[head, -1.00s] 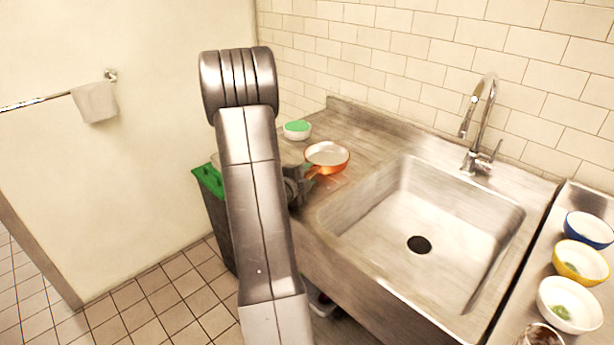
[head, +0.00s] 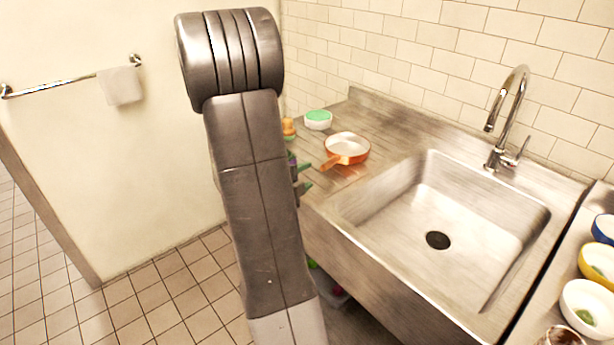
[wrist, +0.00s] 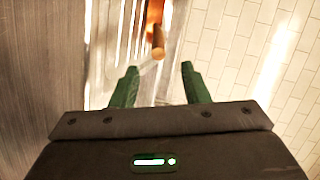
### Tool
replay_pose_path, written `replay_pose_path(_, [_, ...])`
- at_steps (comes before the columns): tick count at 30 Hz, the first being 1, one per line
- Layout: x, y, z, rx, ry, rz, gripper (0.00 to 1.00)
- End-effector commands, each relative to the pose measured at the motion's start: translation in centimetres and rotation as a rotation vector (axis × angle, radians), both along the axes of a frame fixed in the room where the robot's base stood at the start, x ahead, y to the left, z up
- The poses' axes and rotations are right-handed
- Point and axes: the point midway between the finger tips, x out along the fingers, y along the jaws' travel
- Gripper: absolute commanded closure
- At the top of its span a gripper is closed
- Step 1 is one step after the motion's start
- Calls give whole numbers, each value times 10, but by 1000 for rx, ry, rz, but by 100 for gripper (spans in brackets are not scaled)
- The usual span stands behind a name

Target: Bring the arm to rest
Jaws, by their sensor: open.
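My arm rises in the middle of the head view and hides part of the counter and floor behind it. My gripper (head: 305,178) shows just right of the arm, its green fingertips near the counter's left end. In the wrist view my gripper (wrist: 160,85) is open, its two green fingers apart with nothing between them. An orange pan (head: 348,147) with a pale inside sits on the counter, right of the gripper and apart from it. Its handle (wrist: 158,42) appears beyond the fingers in the wrist view.
A white bowl with a green top (head: 318,120) stands behind the pan. An orange-topped item (head: 288,126) is partly hidden by my arm. The sink (head: 400,210) and tap (head: 505,120) lie to the right, with several bowls at the right edge. Tiled floor (head: 150,290) is open at left.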

Motion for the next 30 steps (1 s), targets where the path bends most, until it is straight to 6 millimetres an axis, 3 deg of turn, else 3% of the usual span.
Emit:
replay_pose_path(11, [12, -9, -3, 0, 2, -2, 58])
replay_pose_path(24, [78, -57, -19, 1, 0, -2, 58])
replay_pose_path(30, [96, -71, -30, 0, 1, -1, 58])
